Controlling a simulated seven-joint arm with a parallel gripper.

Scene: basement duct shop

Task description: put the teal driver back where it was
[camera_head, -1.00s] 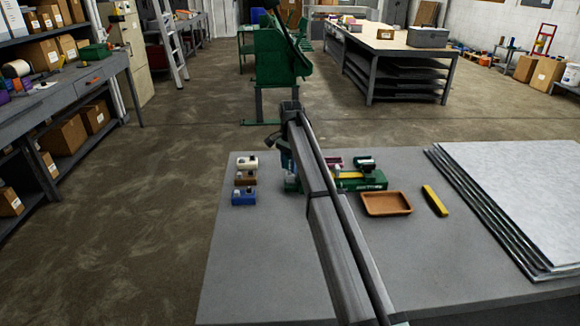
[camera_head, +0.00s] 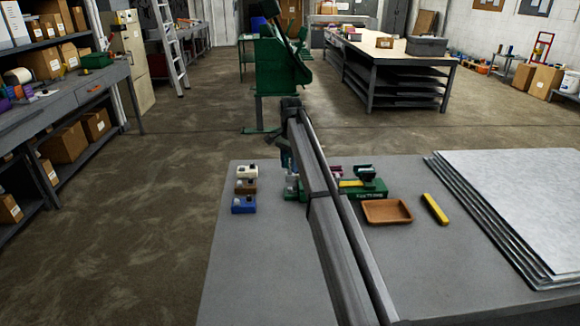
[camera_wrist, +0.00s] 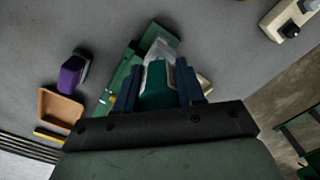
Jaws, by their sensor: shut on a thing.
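The teal driver (camera_wrist: 157,85) is between the dark blue fingers of my gripper (camera_wrist: 158,92) in the wrist view, and my gripper is shut on it. Its far end is hard to make out against a pale grey piece (camera_wrist: 161,50) just beyond it. A long green rack (camera_wrist: 119,75) lies behind and below the driver in that view. In the head view the green rack (camera_head: 374,189) is partly behind my arm. There my gripper (camera_head: 286,158) is near the rack's left end, mostly hidden. I cannot tell whether the driver touches the rack.
White, brown and blue (camera_head: 243,205) blocks stand left of the rack. A purple block (camera_wrist: 73,73) is beside it. A brown tray (camera_head: 387,211) and a yellow bar (camera_head: 434,208) lie to the right, then stacked grey sheets (camera_head: 520,205). The table's front (camera_head: 262,275) is clear.

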